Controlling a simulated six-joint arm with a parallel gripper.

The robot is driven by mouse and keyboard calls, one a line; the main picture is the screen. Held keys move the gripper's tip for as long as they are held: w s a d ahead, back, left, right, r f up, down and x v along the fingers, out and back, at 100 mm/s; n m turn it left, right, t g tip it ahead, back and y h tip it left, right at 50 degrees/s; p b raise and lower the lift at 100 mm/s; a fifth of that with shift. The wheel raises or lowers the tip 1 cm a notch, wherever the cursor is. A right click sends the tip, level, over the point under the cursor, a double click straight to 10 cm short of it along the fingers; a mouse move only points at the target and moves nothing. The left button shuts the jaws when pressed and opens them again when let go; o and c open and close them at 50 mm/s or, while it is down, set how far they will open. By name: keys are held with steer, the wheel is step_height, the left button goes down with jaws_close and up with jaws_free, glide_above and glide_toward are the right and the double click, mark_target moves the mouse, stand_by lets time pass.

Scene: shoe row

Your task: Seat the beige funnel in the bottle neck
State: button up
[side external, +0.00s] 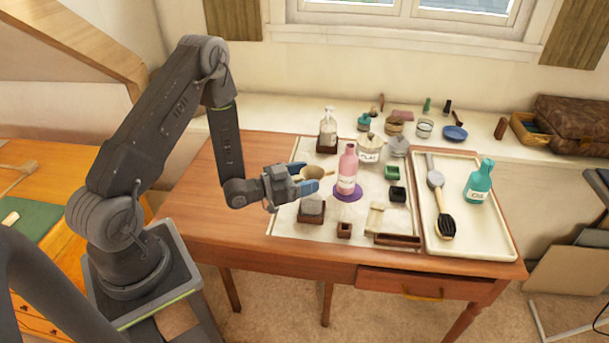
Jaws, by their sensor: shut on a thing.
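The beige funnel (313,172) is between the blue fingertips of my gripper (308,181), which is shut on it and holds it above the mat. Its wide mouth faces up and its lower part is hidden. A pink bottle (347,173) with a pale label stands upright on a purple disc (347,192), just right of the funnel. The funnel is apart from the bottle neck and lower than its top in the picture. A teal bottle (479,182) stands on the tray at the right.
A cream tray (487,231) holds a brush (445,222) and a spoon-like tool. A clear bottle (327,130), several jars and small dark blocks stand around the pink bottle. A glass piece on a brown block (311,213) stands below my gripper. The table's left part is clear.

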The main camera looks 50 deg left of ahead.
steer(key=shift+f, duration=0.6)
steer(key=o, duration=1.1)
steer(key=v, duration=1.3)
steer(key=shift+s, duration=0.35)
steer(key=shift+a, duration=0.15)
